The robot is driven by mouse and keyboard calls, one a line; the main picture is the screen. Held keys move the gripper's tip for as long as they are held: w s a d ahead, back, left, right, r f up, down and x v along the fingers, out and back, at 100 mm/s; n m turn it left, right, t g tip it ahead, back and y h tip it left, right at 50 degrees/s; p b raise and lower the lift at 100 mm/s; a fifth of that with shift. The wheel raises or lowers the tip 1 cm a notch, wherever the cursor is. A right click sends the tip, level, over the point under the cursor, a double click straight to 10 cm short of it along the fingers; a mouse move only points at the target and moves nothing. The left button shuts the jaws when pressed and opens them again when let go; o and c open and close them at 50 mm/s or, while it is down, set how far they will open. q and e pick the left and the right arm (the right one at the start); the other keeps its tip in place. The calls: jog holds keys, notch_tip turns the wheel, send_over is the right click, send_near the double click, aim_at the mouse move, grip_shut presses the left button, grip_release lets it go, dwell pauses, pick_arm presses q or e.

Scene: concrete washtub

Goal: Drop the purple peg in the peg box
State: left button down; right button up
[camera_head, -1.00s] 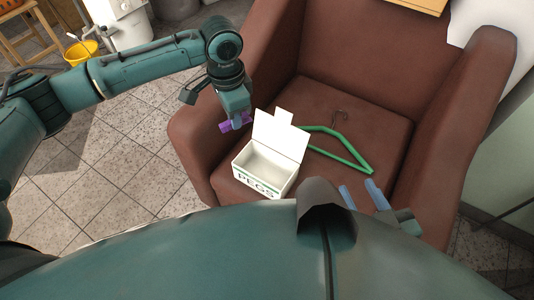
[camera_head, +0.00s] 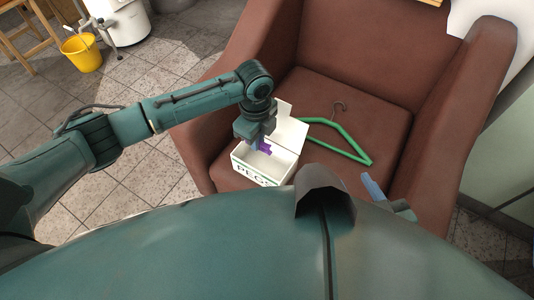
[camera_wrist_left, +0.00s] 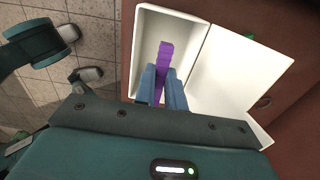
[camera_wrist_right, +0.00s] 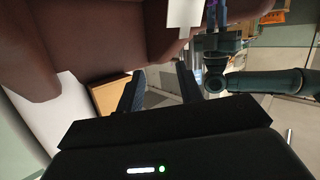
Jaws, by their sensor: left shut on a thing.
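The purple peg (camera_head: 265,147) is held in my left gripper (camera_head: 257,140), just over the open top of the white peg box (camera_head: 248,169). In the left wrist view the purple peg (camera_wrist_left: 165,58) sticks out between the shut fingers (camera_wrist_left: 163,82), within the outline of the box (camera_wrist_left: 188,40). I cannot tell how deep the peg hangs. The box stands on the armchair seat with its lid (camera_head: 292,131) raised. My right gripper (camera_wrist_right: 160,80) has its fingers spread and nothing between them; it is partly hidden in the head view (camera_head: 374,187).
A green hanger (camera_head: 345,145) lies on the brown armchair (camera_head: 375,100) seat, right of the box. A yellow bucket (camera_head: 82,53) stands on the tiled floor at the upper left. The armchair's arms rise on both sides of the seat.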

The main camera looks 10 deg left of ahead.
pick_arm(q)
notch_tip(320, 180, down, 3)
jog(key=shift+r+b, duration=0.2)
jog(key=shift+b, duration=0.85)
jog(key=shift+f+b, duration=0.45)
jog(key=shift+b, duration=0.2)
jog(key=shift+f, duration=0.1)
pick_arm(e)
jog(key=n+t+y, duration=0.1)
jog(key=a+n+t+y, duration=0.1)
jog(key=t, duration=0.1)
jog(key=shift+w+a+r+y, duration=0.15)
jog(key=shift+a+r+y, duration=0.05)
jog(key=shift+a+y, duration=0.1)
pick_arm(q)
jog(key=c, duration=1.4)
grip_release()
